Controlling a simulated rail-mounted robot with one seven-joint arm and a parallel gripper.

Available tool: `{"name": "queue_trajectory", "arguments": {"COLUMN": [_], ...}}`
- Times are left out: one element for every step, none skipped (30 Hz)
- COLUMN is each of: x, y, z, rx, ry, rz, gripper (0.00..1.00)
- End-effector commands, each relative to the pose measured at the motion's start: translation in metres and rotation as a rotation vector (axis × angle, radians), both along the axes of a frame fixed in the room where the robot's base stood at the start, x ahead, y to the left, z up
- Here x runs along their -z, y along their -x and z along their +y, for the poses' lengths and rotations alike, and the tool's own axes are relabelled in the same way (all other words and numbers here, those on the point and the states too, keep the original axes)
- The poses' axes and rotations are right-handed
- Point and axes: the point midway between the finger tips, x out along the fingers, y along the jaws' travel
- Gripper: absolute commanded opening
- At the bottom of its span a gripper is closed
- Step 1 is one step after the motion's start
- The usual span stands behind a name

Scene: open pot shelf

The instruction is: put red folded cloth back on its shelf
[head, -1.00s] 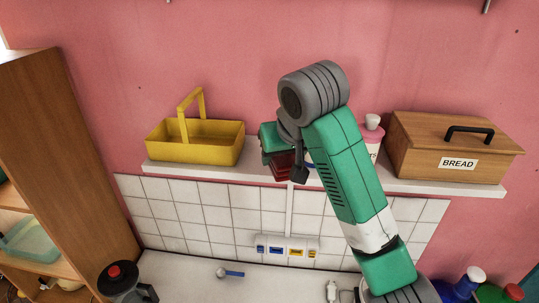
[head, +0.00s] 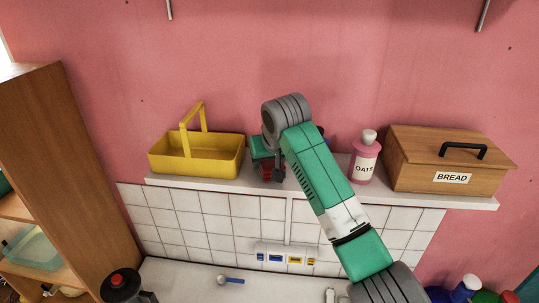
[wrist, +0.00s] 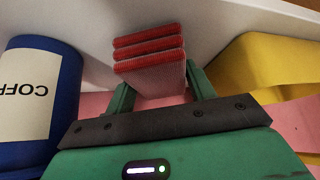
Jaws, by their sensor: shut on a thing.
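The red folded cloth (wrist: 149,48) is a stack of several ribbed folds between the two fingers of my gripper (wrist: 158,84) in the wrist view. My gripper is shut on it. In the head view the gripper (head: 264,160) is at the white wall shelf (head: 225,187), just right of the yellow basket, and a bit of the cloth (head: 266,173) shows dark red below it. My arm hides part of the cloth and of the shelf. I cannot tell whether the cloth touches the shelf.
The yellow basket (head: 196,163) is close on the left. A blue coffee canister (wrist: 40,95) stands on the other side, mostly hidden by my arm in the head view. The pink oats bottle (head: 364,160) and wooden bread box (head: 448,165) are farther right.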

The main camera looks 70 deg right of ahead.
Motion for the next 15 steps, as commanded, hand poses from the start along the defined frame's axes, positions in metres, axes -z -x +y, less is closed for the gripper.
{"name": "queue_trajectory", "arguments": {"x": [-0.0008, -0.0007, -0.0007, -0.0006, -0.0002, 0.0009, 0.0018, 0.0027, 0.0027, 0.0025, 0.0025, 0.0024, 0.0025, 0.0025, 0.0024], "y": [-0.0003, -0.0003, -0.0003, -0.0004, -0.0003, -0.0004, -0.0005, -0.0004, -0.0004, -0.0004, -0.0004, -0.0004, -0.0004, -0.0003, -0.0003], "z": [0.0, -0.0001, 0.0001, 0.0, 0.0001, 0.0002, 0.0002, 0.0002, 0.0002, 0.0001, 0.0001, 0.0001, 0.0001, 0.0, 0.0001], "rx": [0.0, 0.0, 0.0, 0.0, 0.0, -0.001, -0.001, -0.001, 0.0, 0.0, 0.0, 0.0, 0.0, 0.0, 0.0], "ry": [0.002, 0.002, 0.002, 0.002, 0.002, 0.0, 0.0, 0.0, 0.002, 0.002, 0.002, 0.002, 0.002, 0.002, 0.002], "rz": [-0.001, -0.001, -0.001, -0.001, -0.001, -0.001, -0.001, -0.001, -0.001, -0.001, -0.001, -0.001, -0.001, -0.001, -0.001], "gripper": [0.33, 0.33, 0.33, 0.33, 0.33, 0.33, 0.33, 0.33, 0.58, 0.64, 0.7, 0.76, 0.76, 0.76, 0.76]}}
